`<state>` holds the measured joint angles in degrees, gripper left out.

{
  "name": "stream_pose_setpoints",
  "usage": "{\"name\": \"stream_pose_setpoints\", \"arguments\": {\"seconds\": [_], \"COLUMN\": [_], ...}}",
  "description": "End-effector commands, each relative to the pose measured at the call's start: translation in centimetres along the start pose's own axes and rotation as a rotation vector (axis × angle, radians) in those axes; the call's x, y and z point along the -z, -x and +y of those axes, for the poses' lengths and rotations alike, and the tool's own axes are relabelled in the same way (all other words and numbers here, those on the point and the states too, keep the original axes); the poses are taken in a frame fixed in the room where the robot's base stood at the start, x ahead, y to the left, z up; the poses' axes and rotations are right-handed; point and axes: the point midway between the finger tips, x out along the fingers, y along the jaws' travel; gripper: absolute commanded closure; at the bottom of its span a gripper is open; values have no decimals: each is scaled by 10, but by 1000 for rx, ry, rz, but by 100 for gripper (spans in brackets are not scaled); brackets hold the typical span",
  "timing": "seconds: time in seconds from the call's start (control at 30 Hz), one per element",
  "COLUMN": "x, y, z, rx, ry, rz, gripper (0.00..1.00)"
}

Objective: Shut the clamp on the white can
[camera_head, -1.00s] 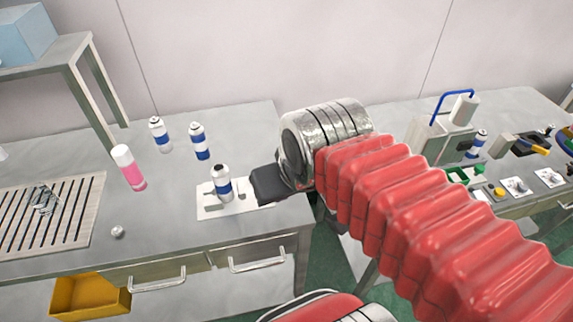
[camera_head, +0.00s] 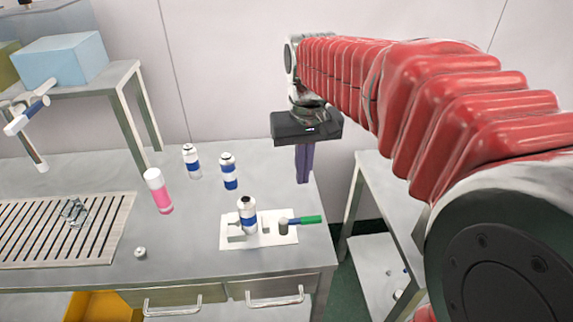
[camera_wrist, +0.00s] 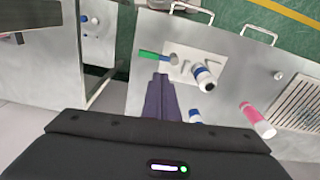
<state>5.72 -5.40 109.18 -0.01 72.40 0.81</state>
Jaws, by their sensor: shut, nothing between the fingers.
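The white can (camera_head: 247,216) with a blue band stands upright on a pale plate (camera_head: 270,239) near the table's front right corner. The clamp (camera_head: 284,227) is on the same plate, right of the can, its green handle (camera_head: 306,220) lying out to the right. I cannot tell whether its jaw touches the can. The can (camera_wrist: 205,75) and green handle (camera_wrist: 150,55) also show in the wrist view. My gripper (camera_head: 303,180) is shut and empty, its purple fingers pointing down, above and behind the clamp, apart from it. The fingers show in the wrist view (camera_wrist: 161,78).
Two blue-banded cans (camera_head: 229,172) (camera_head: 191,161) and a pink can (camera_head: 158,191) stand behind and left. A small metal knob (camera_head: 140,252) and a slatted board (camera_head: 50,240) lie left. A gap separates this table from the right one (camera_head: 380,190).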

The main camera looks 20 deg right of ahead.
Motion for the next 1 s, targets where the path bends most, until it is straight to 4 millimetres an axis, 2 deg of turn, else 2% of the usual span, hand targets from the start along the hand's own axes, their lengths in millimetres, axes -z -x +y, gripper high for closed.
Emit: {"name": "stream_pose_setpoints", "arguments": {"seconds": [0.2, 0.6, 0.8, 1.0], "x": [34, 86, 98, 99], "y": [-15, -52, -64, -65], "z": [12, 36, 43, 44], "rx": [-1, 4, 7, 7], "ry": [-27, -73, -86, -87], "rz": [-97, -263, -307, -312], "gripper": [100, 100, 100, 100]}}
